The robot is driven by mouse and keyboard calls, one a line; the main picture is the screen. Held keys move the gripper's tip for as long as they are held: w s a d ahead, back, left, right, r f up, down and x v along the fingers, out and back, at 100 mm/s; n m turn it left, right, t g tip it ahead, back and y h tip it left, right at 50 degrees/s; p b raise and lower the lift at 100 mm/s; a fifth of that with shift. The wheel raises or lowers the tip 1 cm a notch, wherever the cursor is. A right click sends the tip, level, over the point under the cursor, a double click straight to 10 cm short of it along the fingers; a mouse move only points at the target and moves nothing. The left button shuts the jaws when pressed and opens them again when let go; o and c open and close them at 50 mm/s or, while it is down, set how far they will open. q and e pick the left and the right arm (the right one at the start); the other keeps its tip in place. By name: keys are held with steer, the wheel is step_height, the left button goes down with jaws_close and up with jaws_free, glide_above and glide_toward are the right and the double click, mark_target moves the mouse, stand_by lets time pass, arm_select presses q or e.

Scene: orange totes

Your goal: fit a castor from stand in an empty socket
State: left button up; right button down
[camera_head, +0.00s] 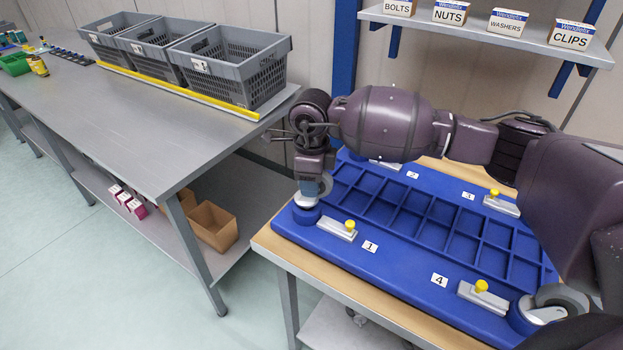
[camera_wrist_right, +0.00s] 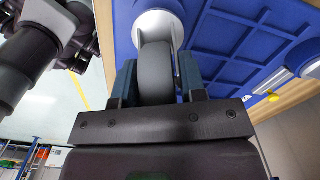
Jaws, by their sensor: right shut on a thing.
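My right gripper (camera_head: 312,180) is shut on a castor (camera_head: 325,185) at the near-left corner of the blue base (camera_head: 350,253), by label 1. The castor's pale round plate sits at the blue round socket (camera_head: 306,215); I cannot tell whether it is fully seated. In the right wrist view the grey wheel (camera_wrist_right: 155,72) is between the fingers, with the pale plate beyond it. Another castor (camera_head: 560,297) is at the corner by label 4, its plate at a blue socket (camera_head: 521,317). My right arm hides the corners by labels 2 and 3. My left gripper is out of view.
Silver clamps with yellow knobs (camera_head: 350,225) stand beside the corners. The base lies on a wooden-topped table (camera_head: 270,240). A grey bench (camera_head: 150,130) with grey crates (camera_head: 225,65) is at the left, and a shelf of labelled boxes (camera_head: 508,21) is behind.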

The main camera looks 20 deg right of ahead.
steer(key=shift+f+b, duration=0.4)
steer(key=shift+f, duration=0.25)
steer(key=shift+f, duration=0.25)
stand_by(0.6)
steer(key=c, duration=0.6)
jaws_free()
steer(key=shift+r, duration=0.2)
step_height(320, 180, up, 9)
steer(key=shift+r, duration=0.75)
